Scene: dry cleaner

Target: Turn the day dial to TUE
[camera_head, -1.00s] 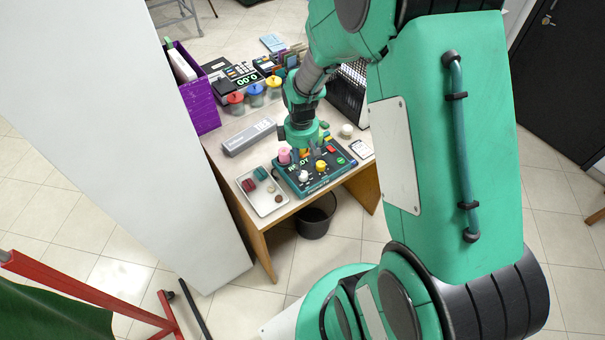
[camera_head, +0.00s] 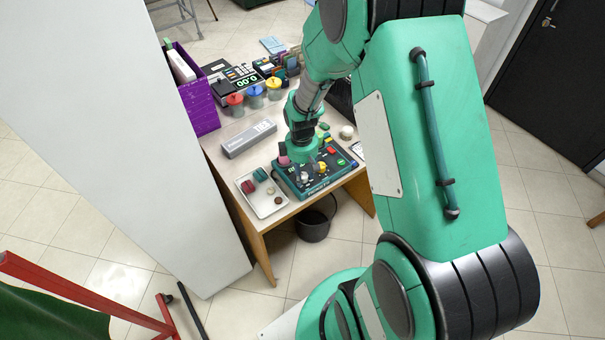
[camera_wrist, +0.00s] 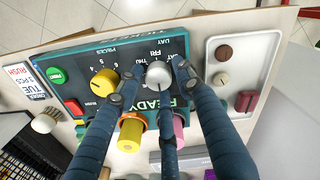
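The day dial (camera_wrist: 158,74) is a white-grey round knob on the dark teal ticket panel (camera_head: 314,189). In the wrist view, the weekday labels around it include THU and FRI; its pointer is too unclear to read. My gripper (camera_wrist: 160,69) has its blue-grey fingers around the dial, with a tip close on each side and one finger below it in the picture. I cannot tell whether they touch it. In the head view my gripper (camera_head: 310,170) is low over the panel and partly hides the dial. A yellow pieces dial (camera_wrist: 104,82) sits to its left in the wrist view.
A ticket card (camera_wrist: 18,84) reads TUE, RUSH, 3 PCS. A grey box (camera_head: 249,138) and colored-lidded jars stand behind.

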